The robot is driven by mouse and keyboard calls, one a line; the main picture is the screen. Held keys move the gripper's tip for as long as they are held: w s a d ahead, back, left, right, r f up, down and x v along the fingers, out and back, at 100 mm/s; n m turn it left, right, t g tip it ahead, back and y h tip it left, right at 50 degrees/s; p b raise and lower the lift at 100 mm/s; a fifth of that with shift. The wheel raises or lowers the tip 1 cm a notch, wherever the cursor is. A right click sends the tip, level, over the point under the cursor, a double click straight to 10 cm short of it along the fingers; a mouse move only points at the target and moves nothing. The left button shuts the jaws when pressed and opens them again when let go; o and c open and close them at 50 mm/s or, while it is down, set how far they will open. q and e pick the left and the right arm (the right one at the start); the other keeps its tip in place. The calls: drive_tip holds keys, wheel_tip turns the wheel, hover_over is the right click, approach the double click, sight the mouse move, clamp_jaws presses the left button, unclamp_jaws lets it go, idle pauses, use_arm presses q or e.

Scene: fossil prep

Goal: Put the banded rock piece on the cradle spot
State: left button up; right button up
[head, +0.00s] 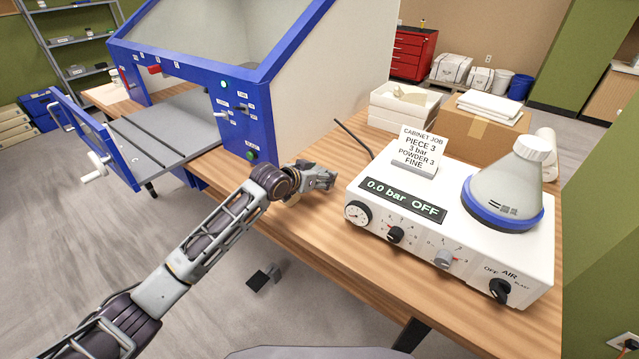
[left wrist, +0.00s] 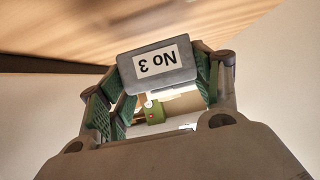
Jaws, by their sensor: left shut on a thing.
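My left gripper (head: 320,179) is over the wooden table, between the blue-framed cabinet and the white control box. In the left wrist view it is shut on a grey block (left wrist: 150,82) with a white label reading "No 3", upside down in that view. The block sits between the green-padded fingers; in the head view I cannot make it out clearly. I see no banded rock piece that I can name for sure, and no cradle spot. My right gripper is not in view.
The blue cabinet (head: 250,110) has its door (head: 88,140) open at left. The white control box (head: 450,235) reads "0.0 bar OFF" and carries a job card (head: 420,148) and a conical flask (head: 505,190). A cardboard box (head: 470,125) and white trays (head: 400,108) stand behind.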

use_arm(q)
drive_tip(key=shift+f, duration=1.55)
drive_tip(key=shift+f, duration=0.15)
drive_tip(key=o, duration=1.2)
drive_tip(key=shift+o, duration=0.2)
